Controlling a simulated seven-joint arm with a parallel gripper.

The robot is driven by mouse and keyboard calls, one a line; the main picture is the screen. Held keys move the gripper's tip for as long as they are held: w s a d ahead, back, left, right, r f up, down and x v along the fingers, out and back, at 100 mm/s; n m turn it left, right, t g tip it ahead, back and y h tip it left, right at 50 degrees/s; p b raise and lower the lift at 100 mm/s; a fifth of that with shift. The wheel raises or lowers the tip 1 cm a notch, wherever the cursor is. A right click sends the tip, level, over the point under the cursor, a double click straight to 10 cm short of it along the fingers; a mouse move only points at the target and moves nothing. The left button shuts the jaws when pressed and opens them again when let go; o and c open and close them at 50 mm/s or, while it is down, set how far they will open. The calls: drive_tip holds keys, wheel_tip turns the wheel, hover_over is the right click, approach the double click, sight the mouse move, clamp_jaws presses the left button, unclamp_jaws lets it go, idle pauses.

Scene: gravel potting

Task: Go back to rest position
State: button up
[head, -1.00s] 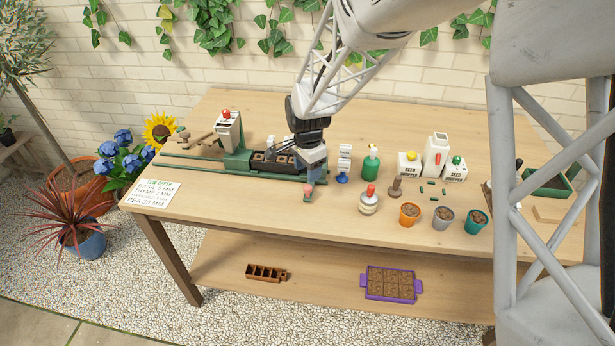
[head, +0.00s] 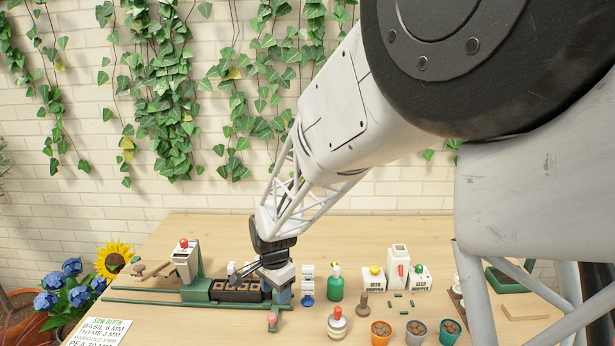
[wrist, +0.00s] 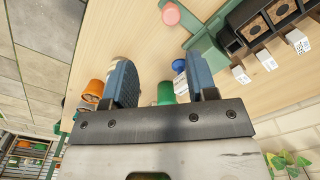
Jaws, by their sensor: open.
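My gripper (head: 280,278) hangs low at the right end of the black tray (head: 236,290), which sits on the green rail (head: 140,299). In the wrist view, the two blue-faced fingers (wrist: 162,80) stand apart with nothing held between them. A blue-based stand with white labels (head: 307,286) is just right of the gripper. It is partly hidden behind a finger in the wrist view. The gripper hides part of the tray's right end in the head view.
A green bottle (head: 335,284), a red-topped white jar (head: 337,323) and a brown stamp (head: 362,303) stand to the right. Orange (head: 381,333), grey (head: 416,334) and teal (head: 449,333) pots line the front. Ivy (head: 160,90) hangs on the back wall.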

drive_tip(key=s+d+r+n+t, duration=0.1)
drive_tip(key=s+d+r+n, duration=0.1)
drive_tip(key=s+d+r, duration=0.5)
drive_tip(key=s+d+r+n, duration=0.2)
drive_tip(key=s+d+r, duration=0.35)
drive_tip(key=d, duration=0.45)
drive_tip(key=s+d+r+n, duration=0.2)
drive_tip(key=s+d, duration=0.3)
drive_tip(key=s, duration=0.4)
drive_tip(key=s+d+r+n+t, duration=0.1)
drive_tip(key=s+d+r+n, duration=0.1)
drive_tip(key=s+d, duration=0.3)
drive_tip(key=s, duration=0.4)
drive_tip(key=shift+s+d+r, duration=0.15)
drive_tip(key=shift+d+r, duration=0.15)
